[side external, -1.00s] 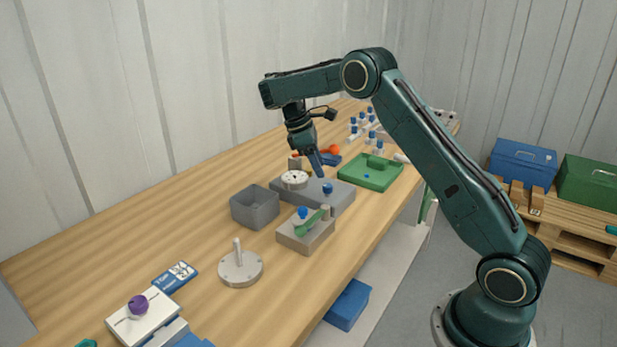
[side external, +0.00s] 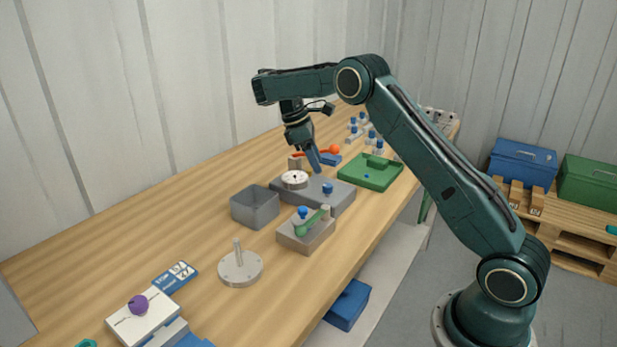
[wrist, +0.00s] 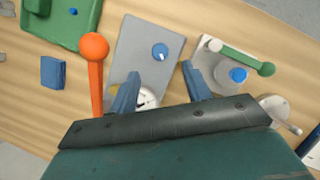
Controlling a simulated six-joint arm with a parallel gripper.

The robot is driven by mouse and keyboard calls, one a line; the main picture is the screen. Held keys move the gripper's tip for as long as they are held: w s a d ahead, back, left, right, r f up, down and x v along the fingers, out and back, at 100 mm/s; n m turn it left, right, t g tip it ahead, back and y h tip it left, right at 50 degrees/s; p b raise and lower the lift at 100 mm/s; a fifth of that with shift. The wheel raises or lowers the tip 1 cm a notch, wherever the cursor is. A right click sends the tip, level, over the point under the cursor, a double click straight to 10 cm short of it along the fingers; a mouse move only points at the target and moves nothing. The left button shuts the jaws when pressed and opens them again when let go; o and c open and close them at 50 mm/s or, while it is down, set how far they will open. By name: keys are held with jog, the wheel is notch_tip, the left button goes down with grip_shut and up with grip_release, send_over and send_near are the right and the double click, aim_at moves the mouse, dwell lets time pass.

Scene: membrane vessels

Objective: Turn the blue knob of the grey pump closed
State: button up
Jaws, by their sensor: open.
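The grey pump (side external: 340,200) is a flat grey box on the bench, with a round white gauge (side external: 295,179) on its top. Its blue knob (side external: 327,188) stands near the front right end. In the wrist view the knob (wrist: 159,51) has a white pointer mark and lies just beyond and between my fingertips. My gripper (wrist: 161,72) is open and empty above the pump. The gauge (wrist: 148,97) is partly hidden by my gripper there. In the side view my gripper (side external: 316,168) is above the pump's far side, apart from the knob.
A beige block (side external: 300,240) with a green lever (side external: 312,222) and another blue knob (side external: 303,212) stands in front of the pump. An orange-knobbed lever (wrist: 95,60) rises beside my left finger. A green tray (side external: 370,175) and a grey bin (side external: 255,207) flank the pump.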

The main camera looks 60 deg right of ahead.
jog(key=shift+d+r, duration=0.1)
jog(key=shift+d, duration=0.05)
notch_tip(320, 180, up, 7)
jog(key=n+t+y, duration=0.2)
jog(key=n+t, duration=0.2)
jog(key=n, duration=0.5)
send_over(328, 185)
jog(key=shift+f, duration=0.35)
notch_tip(328, 185, down, 14)
jog(key=shift+r, duration=0.25)
dwell(0.5)
jog(key=c, duration=1)
